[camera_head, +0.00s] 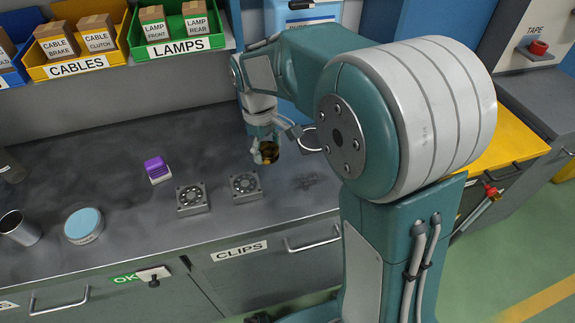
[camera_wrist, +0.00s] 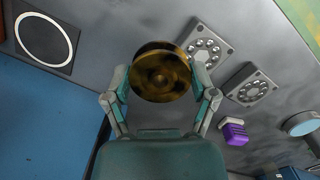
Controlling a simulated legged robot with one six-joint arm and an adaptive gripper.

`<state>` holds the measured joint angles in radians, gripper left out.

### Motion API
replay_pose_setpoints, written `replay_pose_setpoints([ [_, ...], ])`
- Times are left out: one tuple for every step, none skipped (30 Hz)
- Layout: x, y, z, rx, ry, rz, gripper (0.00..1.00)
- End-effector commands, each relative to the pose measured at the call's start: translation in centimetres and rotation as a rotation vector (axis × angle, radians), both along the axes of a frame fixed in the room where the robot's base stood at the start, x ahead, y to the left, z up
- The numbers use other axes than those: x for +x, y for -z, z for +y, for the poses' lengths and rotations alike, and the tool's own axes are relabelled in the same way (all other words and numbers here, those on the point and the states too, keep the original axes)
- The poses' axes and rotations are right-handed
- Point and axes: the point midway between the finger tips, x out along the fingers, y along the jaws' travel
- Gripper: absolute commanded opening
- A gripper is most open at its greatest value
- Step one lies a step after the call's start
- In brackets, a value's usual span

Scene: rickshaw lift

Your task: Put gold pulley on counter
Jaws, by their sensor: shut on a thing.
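The gold pulley (camera_wrist: 161,73) is held between the two fingers of my gripper (camera_wrist: 161,82) in the wrist view. In the head view the gold pulley (camera_head: 268,151) looks dark gold, and my gripper (camera_head: 266,150) is shut on it above the counter (camera_head: 110,165). The grey counter also fills much of the wrist view (camera_wrist: 190,125). The pulley appears to be a little above the counter top; the exact gap cannot be told. My arm hides part of the counter to the right.
Two grey square bearing blocks (camera_head: 192,198) (camera_head: 245,186) lie just in front of the pulley. A purple-topped block (camera_head: 156,167), a blue-topped round tin (camera_head: 84,226) and a metal cup (camera_head: 18,228) stand farther left. Bins of boxes (camera_head: 80,65) hang at the back.

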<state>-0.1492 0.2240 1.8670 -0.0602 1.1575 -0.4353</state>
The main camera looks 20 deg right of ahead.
Motion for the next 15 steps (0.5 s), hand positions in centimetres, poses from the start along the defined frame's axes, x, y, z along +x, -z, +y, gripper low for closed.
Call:
replay_pose_setpoints([
  [0.2, 0.5, -1.2, 0.0, 0.005, 0.001, 0.13],
  [0.3, 1.2, -1.5, 0.0, 0.004, 0.005, 0.13],
  [0.4, 1.9, -2.1, 0.0, 0.004, 0.004, 0.13],
  [0.6, 2.4, -2.5, 0.0, 0.003, 0.005, 0.13],
  [0.7, 2.9, -2.9, 0.0, 0.003, 0.003, 0.13],
  [0.8, 3.6, -3.3, 0.0, 0.003, 0.003, 0.13],
  [0.9, 4.0, -3.7, 0.0, 0.003, 0.003, 0.13],
  [1.0, 4.4, -4.0, 0.0, 0.002, 0.003, 0.13],
  [1.1, 4.7, -4.3, 0.001, 0.002, 0.002, 0.13],
  [1.1, 4.9, -4.4, 0.001, 0.001, 0.0, 0.13],
  [1.2, 5.1, -4.5, 0.001, 0.001, 0.0, 0.13],
  [1.2, 5.3, -4.7, 0.001, 0.001, 0.0, 0.13],
  [1.2, 5.4, -4.8, 0.001, 0.001, 0.0, 0.13],
  [1.3, 5.6, -4.9, 0.0, 0.001, 0.001, 0.13],
  [1.3, 5.9, -5.2, 0.0, 0.001, 0.001, 0.13],
])
